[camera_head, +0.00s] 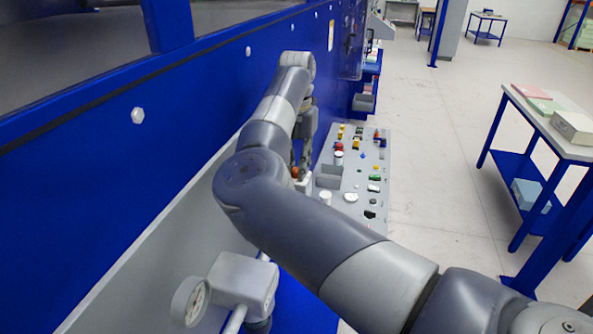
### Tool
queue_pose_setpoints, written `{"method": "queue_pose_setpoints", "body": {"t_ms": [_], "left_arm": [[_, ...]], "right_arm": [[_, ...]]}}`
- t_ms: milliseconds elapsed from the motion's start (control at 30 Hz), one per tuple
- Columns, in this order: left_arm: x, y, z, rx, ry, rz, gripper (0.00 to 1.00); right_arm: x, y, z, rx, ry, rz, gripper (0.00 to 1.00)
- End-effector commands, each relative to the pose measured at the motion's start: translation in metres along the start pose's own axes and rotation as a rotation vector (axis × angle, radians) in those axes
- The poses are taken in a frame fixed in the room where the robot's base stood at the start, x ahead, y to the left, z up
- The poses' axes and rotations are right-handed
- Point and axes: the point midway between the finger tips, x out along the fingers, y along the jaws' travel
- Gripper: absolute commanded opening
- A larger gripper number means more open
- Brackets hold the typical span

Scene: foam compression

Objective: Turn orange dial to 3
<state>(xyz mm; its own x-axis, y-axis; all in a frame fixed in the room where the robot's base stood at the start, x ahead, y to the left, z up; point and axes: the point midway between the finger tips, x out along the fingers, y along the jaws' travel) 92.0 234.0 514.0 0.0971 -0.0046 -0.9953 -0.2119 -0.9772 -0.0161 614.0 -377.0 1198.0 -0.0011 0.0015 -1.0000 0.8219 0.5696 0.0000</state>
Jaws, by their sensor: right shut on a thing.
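The orange dial (295,172) shows as a small orange spot at the left edge of the grey control panel (347,207), mostly hidden behind my right arm. My right gripper (301,171) points down at that spot and is shut on the orange dial. The arm covers much of the gripper, and the dial's marks and setting cannot be read. My left gripper is not in view.
The panel carries several coloured buttons and knobs, including a white knob (351,197) and a red one (339,147). A blue machine wall (150,170) runs along the left. A pressure gauge (190,301) stands at lower left. A blue-legged table (550,125) is at right, with open floor (440,150) between.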

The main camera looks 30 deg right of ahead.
Motion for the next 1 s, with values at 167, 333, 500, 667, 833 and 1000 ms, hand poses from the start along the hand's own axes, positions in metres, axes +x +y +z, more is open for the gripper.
{"method": "queue_pose_setpoints", "body": {"t_ms": [167, 333, 500, 667, 833, 1000], "left_arm": [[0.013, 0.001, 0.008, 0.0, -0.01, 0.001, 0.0], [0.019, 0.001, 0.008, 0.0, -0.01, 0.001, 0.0], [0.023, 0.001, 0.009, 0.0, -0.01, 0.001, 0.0], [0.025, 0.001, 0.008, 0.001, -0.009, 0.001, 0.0], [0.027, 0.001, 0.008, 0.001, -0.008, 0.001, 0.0], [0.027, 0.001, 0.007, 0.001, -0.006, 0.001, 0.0]], "right_arm": [[0.0, 0.001, 0.001, 0.169, -0.005, 0.003, 0.0], [-0.001, 0.001, 0.001, 0.33, -0.006, 0.004, 0.0], [-0.001, 0.001, 0.001, 0.491, -0.005, 0.004, 0.0], [-0.002, 0.0, 0.001, 0.644, -0.006, 0.004, 0.0], [-0.002, 0.0, 0.001, 0.805, -0.005, 0.004, 0.0], [-0.003, 0.0, 0.001, 0.966, -0.006, 0.005, 0.0]]}}
